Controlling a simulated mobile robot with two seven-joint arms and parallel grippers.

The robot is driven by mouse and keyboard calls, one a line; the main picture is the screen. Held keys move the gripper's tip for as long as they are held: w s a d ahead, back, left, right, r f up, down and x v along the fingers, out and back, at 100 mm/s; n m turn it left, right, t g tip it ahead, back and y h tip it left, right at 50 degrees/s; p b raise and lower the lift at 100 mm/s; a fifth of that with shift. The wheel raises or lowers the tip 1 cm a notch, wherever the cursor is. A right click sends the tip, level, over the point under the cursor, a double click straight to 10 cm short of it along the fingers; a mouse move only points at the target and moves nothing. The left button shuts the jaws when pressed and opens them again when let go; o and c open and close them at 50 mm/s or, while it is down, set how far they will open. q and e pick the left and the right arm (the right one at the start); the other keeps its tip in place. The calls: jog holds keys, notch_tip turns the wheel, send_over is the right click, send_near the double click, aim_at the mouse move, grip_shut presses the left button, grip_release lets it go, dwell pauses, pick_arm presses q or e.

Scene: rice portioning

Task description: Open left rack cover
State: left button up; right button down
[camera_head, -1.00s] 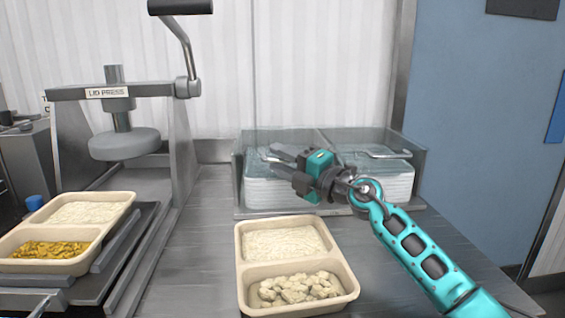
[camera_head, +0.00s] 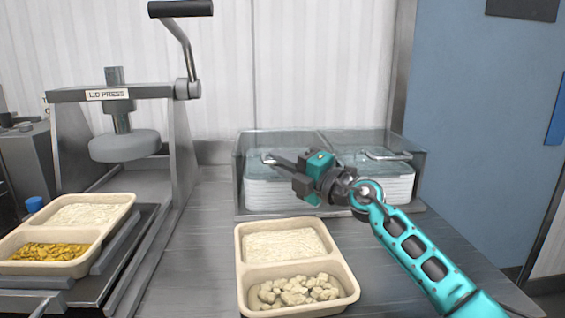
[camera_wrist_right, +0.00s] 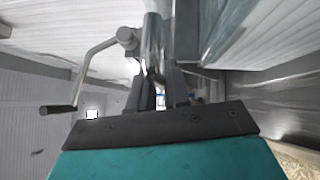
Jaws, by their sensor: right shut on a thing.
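The clear rack (camera_head: 420,165) stands at the back of the counter, with two side-by-side compartments holding stacks of white lids. The left cover (camera_head: 250,172) is transparent and lies down over the left stack. Its metal handle (camera_head: 267,158) is mostly hidden by my fingers. My right gripper (camera_head: 280,162) reaches in from the right above the left compartment and is shut on this handle. In the right wrist view a shiny bar (camera_wrist_right: 153,50) runs between the fingers (camera_wrist_right: 158,90). My left gripper is not in view.
The right cover's handle (camera_head: 388,155) is beside my right wrist. A two-compartment tray of rice and pale chunks (camera_head: 244,270) stands in front of the rack. The lid press (camera_head: 125,145) and another filled tray (camera_head: 125,205) are at left. A blue panel (camera_head: 480,120) is at right.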

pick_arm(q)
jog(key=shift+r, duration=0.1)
pick_arm(e)
jog(key=shift+r+p, duration=0.65)
jog(key=shift+p, duration=0.1)
pick_arm(q)
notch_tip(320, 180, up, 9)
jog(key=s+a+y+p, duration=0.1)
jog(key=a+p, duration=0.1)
jog(key=p, duration=1)
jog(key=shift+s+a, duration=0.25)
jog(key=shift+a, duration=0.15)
pick_arm(e)
jog(key=w+r, duration=0.2)
jog(key=r, duration=0.6)
jog(key=w+r, duration=0.3)
jog(key=r, duration=0.4)
jog(key=shift+w+r, duration=0.25)
jog(key=shift+r, duration=0.15)
jog(key=c, duration=1.2)
grip_release()
jog(key=shift+d+f, duration=0.1)
